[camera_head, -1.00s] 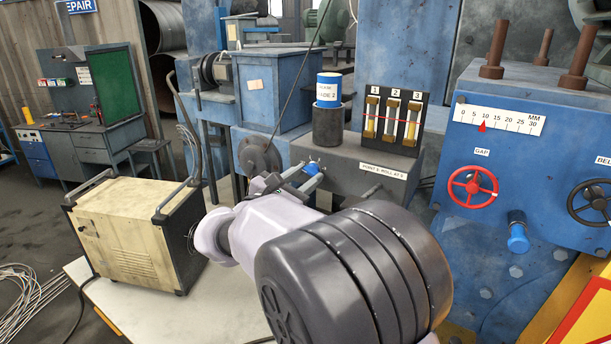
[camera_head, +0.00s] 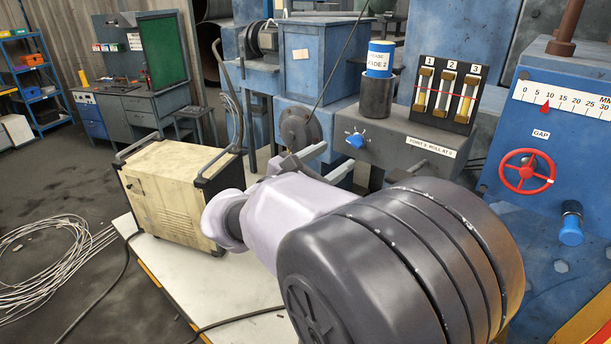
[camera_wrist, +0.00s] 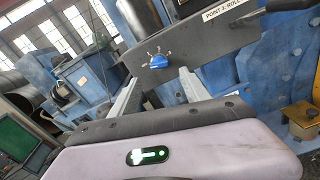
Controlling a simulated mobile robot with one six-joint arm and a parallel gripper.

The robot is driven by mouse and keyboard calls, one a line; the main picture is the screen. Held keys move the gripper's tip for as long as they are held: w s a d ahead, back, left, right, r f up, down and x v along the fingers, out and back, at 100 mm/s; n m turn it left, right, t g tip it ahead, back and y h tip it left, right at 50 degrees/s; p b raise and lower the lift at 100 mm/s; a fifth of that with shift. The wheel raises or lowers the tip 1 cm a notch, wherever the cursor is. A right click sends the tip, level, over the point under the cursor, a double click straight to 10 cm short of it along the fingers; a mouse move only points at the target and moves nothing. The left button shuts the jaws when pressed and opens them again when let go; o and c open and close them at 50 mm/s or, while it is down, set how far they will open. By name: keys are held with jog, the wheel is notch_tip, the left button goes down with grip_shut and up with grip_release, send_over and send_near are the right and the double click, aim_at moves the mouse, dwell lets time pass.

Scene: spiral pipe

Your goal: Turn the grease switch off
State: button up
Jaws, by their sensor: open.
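The knob appears apart from both fingers. Its exact pointing is too small to tell.
A dark lever (camera_head: 432,147) sticks out right of the knob. A blue grease can (camera_head: 380,58) and a three-tube gauge (camera_head: 447,93) stand on the box. A red handwheel (camera_head: 526,172) is farther right. A cream cabinet (camera_head: 172,190) stands left, with open floor beyond.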

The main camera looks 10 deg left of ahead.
jog(key=v, duration=1)
jog(key=shift+s, duration=0.25)
jog(key=shift+a, duration=0.1)
